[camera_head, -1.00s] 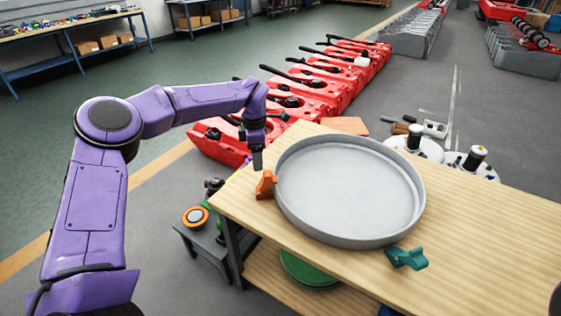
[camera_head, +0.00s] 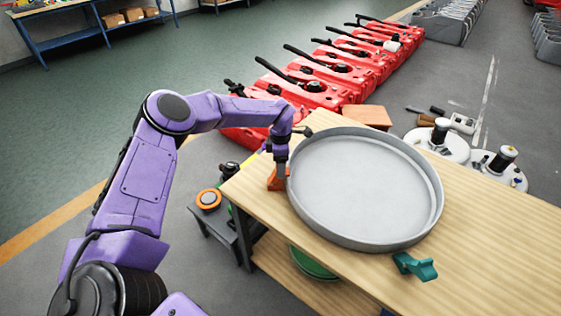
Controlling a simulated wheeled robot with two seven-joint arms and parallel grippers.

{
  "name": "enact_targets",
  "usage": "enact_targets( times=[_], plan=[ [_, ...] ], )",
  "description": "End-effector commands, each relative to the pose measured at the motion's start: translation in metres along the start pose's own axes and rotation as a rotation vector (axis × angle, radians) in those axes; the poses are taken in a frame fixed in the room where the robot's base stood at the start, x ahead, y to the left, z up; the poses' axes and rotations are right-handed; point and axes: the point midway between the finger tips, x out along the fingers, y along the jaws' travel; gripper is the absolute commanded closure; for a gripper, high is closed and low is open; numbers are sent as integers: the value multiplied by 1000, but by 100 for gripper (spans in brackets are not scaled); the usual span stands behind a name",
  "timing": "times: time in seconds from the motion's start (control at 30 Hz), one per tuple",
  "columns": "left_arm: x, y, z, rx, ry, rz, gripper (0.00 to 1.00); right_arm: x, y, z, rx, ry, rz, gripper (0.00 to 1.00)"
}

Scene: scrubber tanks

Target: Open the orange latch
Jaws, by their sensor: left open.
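The orange latch (camera_head: 274,183) sits at the left rim of a round grey metal pan (camera_head: 365,190), near the left edge of a wooden table (camera_head: 490,235). My left gripper (camera_head: 281,181) points down at the latch and overlaps it, hiding its right part. The gripper is open, but its fingers look narrow from here and I cannot tell whether they touch or straddle the latch. A teal latch (camera_head: 414,266) sits at the pan's front rim, apart from my arm. My right gripper is out of view.
Red scrubber tanks (camera_head: 330,75) stand in a row behind the table. White round lids with black tops (camera_head: 442,140) lie beyond its right back edge. A low grey stand with an orange-ringed part (camera_head: 208,199) is at its left. The table's right side is clear.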

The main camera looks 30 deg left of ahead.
Motion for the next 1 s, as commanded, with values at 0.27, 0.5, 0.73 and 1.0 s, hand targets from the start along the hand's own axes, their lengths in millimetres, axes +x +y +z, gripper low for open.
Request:
enact_targets(
  times=[0.27, 0.5, 0.73, 1.0],
  plan=[
    [1, 0, -1, -1, 0, 0, 57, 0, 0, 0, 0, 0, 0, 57],
    [0, 0, -1, -1, -1, 1, 100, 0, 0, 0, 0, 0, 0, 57],
    [1, 0, -5, -2, -39, 0, 100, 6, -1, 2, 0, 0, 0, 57],
    [1, 1, -19, -5, -206, 1, 100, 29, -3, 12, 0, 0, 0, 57]
  ],
)
